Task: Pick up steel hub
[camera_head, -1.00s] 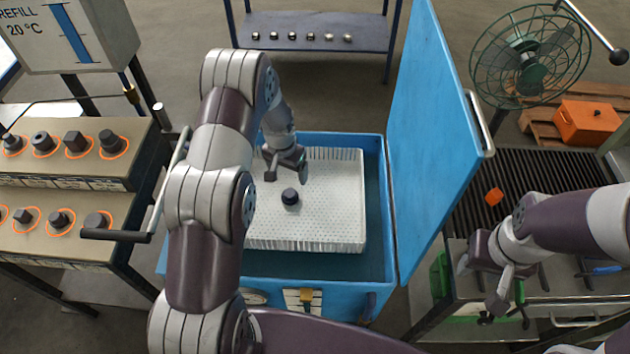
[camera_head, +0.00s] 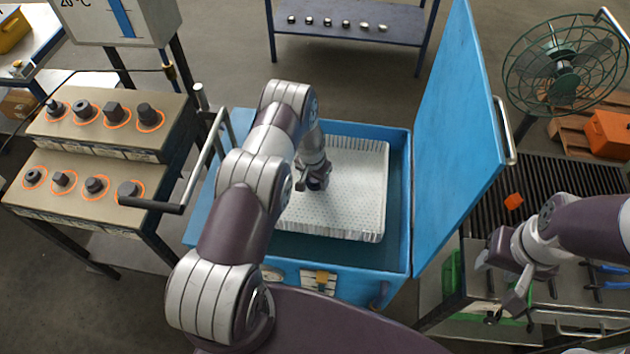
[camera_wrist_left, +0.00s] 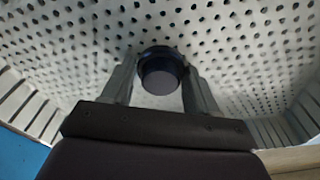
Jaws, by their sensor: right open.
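The steel hub (camera_wrist_left: 161,74) is a dark round piece with a flat grey end. In the left wrist view it sits between the two fingers of my left gripper (camera_wrist_left: 161,80), over the white perforated tray floor. The fingers flank it closely; I cannot tell whether they touch it. In the head view my left gripper (camera_head: 316,184) is down at the white tray (camera_head: 358,205) and hides most or all of the hub. My right gripper (camera_head: 503,282) is open and empty at the right, above a bench.
The tray stands inside a blue box (camera_head: 398,215) with its blue lid (camera_head: 462,140) raised on the right. A stepped stand (camera_head: 95,170) with several dark parts in orange rings is at the left. A fan (camera_head: 562,65) and orange box (camera_head: 610,135) are behind right.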

